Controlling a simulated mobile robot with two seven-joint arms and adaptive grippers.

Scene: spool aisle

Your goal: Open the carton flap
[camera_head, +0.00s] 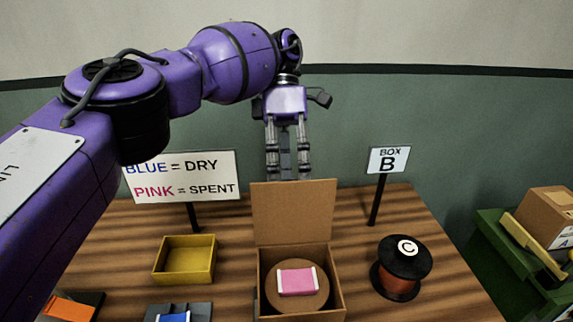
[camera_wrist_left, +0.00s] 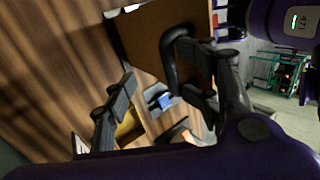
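The brown carton (camera_head: 335,290) stands on the table in the head view, its inside open to view. Its flap (camera_head: 293,215) stands roughly upright at the back edge; a brown panel that looks like the flap also shows in the wrist view (camera_wrist_left: 148,40). Inside the carton is a round brown disc (camera_head: 297,305) with a pink, white-ended pack (camera_head: 297,281) on it. My left gripper (camera_head: 288,172) points down at the flap's top edge, seemingly just behind it. Its fingers are apart with nothing between them; in the wrist view they also stand apart (camera_wrist_left: 157,64). Contact with the flap cannot be told. My right gripper is not in view.
A yellow tray (camera_head: 207,277) and a sign about blue and pink (camera_head: 215,178) stand left of the carton. A copper spool marked C (camera_head: 400,283) and a BOX B sign (camera_head: 388,160) stand right. Another carton (camera_head: 548,213) sits on a green stand at far right.

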